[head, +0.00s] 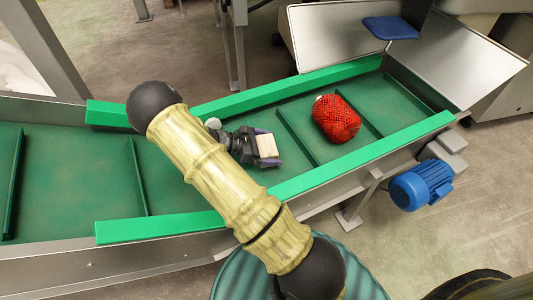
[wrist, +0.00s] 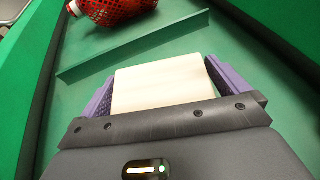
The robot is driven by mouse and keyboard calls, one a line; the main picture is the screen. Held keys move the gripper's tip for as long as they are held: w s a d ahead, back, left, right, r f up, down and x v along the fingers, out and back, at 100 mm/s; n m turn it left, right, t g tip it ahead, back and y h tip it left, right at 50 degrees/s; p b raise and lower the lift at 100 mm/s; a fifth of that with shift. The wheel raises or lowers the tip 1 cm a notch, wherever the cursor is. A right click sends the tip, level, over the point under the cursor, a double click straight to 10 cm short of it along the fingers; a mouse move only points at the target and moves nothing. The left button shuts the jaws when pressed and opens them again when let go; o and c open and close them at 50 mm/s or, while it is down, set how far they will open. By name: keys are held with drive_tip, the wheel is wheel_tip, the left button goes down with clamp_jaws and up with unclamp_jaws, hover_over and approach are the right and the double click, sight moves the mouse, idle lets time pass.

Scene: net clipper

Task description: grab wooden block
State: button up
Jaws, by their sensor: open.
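The wooden block (head: 267,146) is pale and cream-coloured, on or just above the green conveyor belt. In the wrist view the block (wrist: 160,88) sits between the two purple finger pads, with its near end hidden by the dark gripper body. My gripper (head: 266,149) is low over the belt with its fingers open, one on each side of the block. In the wrist view my gripper (wrist: 158,92) shows narrow gaps near the block's sides; whether a pad touches it I cannot tell.
A red netted bag (head: 336,119) lies on the belt right of the block, beyond a raised cleat (head: 297,136). Green side rails (head: 285,186) border the belt (head: 190,163). A blue motor (head: 420,185) sits outside the front rail.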

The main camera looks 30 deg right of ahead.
sight(269, 144)
idle(0.5)
drive_tip(key=c, duration=0.9)
drive_tip(key=shift+r, duration=0.15)
wheel_tip(269, 144, up, 10)
drive_tip(key=p, duration=0.5)
